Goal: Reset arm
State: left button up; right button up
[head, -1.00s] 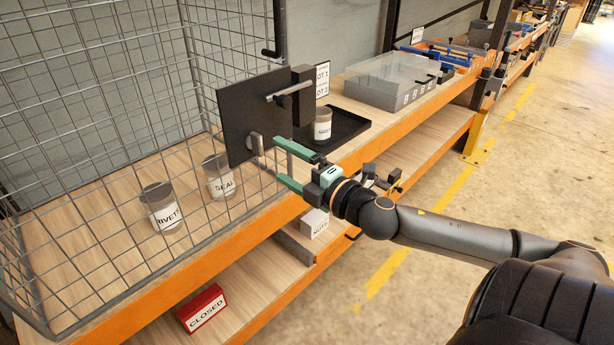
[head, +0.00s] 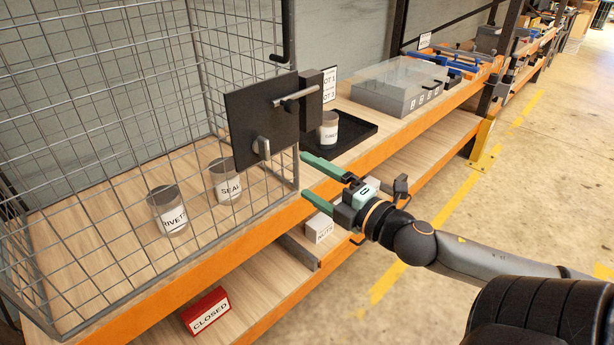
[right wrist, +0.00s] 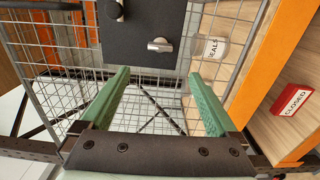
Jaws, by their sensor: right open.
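My right gripper (head: 312,178) is open and empty, its two green fingers apart in front of the shelf edge, right of the wire cage (head: 108,130). In the right wrist view its fingers (right wrist: 160,100) are spread with nothing between them. A dark square panel (head: 262,110) with a grey bar handle and a metal knob (head: 262,148) sits at the cage corner, left of the fingertips. The knob also shows in the right wrist view (right wrist: 160,46), beyond the fingers and apart from them. My left gripper is not in view.
Inside the cage stand the rivets cup (head: 168,209) and the seals cup (head: 225,181). A labelled cup (head: 328,130) stands on a black tray (head: 350,143). A clear-lidded grey bin (head: 398,92) stands further right. A red CLOSED sign (head: 207,312) is on the lower shelf. The floor at right is open.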

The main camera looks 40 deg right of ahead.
jog(key=s+f+m+g+h, duration=0.1)
jog(key=s+f+m+g, duration=0.3)
jog(key=f, duration=0.6)
jog(key=s+f+m+g+h, duration=0.1)
jog(key=f+m, duration=0.4)
jog(key=f, duration=0.5)
jog(key=s+a+f+m+g+y, duration=0.1)
jog(key=s+a+f+m, duration=0.3)
jog(key=a+f, duration=0.3)
jog(key=s+a+f+m+g+y, duration=0.1)
jog(key=s+a+f+m, duration=0.3)
jog(key=a+f, duration=0.4)
jog(key=s+a+g, duration=0.1)
jog(key=a, duration=0.2)
jog(key=shift+f+g+y+p, duration=0.15)
jog(key=shift+g+y+p, duration=0.15)
jog(key=shift+y+p, duration=0.1)
